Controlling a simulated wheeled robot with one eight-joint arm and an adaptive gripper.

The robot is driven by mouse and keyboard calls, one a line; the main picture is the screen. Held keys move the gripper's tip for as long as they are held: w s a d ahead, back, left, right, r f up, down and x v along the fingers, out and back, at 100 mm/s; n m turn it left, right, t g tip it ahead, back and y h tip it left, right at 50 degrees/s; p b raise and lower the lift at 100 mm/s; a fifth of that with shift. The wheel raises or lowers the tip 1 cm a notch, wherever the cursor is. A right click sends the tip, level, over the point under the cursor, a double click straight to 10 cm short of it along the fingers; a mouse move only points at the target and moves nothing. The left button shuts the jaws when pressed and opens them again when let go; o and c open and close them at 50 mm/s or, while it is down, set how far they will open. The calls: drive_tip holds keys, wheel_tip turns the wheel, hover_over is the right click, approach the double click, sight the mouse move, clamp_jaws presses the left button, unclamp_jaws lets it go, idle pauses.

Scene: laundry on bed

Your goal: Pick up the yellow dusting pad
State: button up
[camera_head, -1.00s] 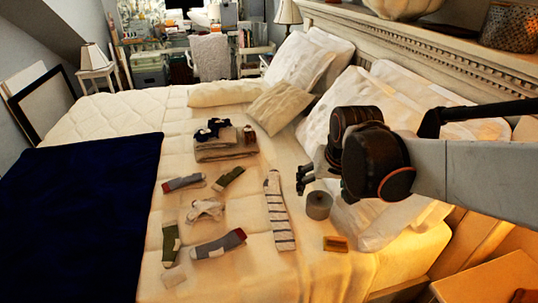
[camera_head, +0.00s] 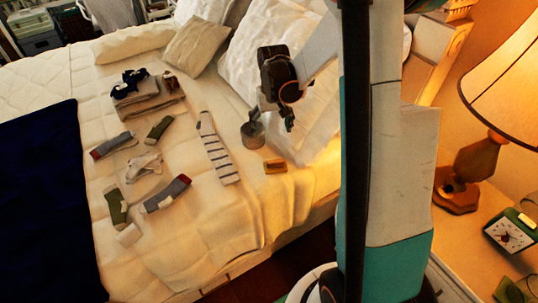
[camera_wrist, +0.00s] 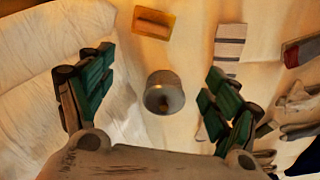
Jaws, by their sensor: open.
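The yellow dusting pad (camera_head: 275,166) is a small flat block lying on the bed near its front right edge. In the wrist view the pad (camera_wrist: 154,22) shows at the top, beyond the fingers, with a darker bar across its face. My gripper (camera_head: 271,116) is above the bed, up and slightly left of the pad in the head view. In the wrist view my gripper (camera_wrist: 158,88) has its green-padded fingers spread wide and holds nothing. The pad is apart from the fingers.
A grey cylindrical canister (camera_wrist: 164,93) stands on the bed between the fingers in the wrist view. It also shows in the head view (camera_head: 252,135). Pillows (camera_head: 305,95) are behind. A lamp (camera_head: 497,75) stands at right.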

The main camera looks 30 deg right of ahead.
wheel_tip(320, 180, down, 5)
drive_tip(key=d, duration=0.2)
drive_tip(key=b, duration=0.3)
hover_over(276, 160)
drive_tip(key=shift+g, duration=0.4)
drive_tip(key=f, duration=0.8)
drive_tip(key=shift+w+d, duration=0.1)
drive_tip(key=shift+w, duration=0.1)
drive_tip(key=shift+s+a+f+b, duration=0.1)
drive_tip(key=shift+f+b, duration=0.7)
drive_tip(key=shift+f, duration=0.55)
drive_tip(key=shift+s+a+f+b, duration=0.1)
drive_tip(key=shift+f+b, duration=0.65)
drive_tip(key=shift+f, duration=0.6)
drive_tip(key=shift+r, duration=0.1)
drive_tip(key=c, duration=1.2)
drive_tip(key=shift+c, duration=0.2)
wheel_tip(276, 160, up, 20)
drive_tip(key=p, duration=0.7)
drive_tip(key=shift+p, duration=0.3)
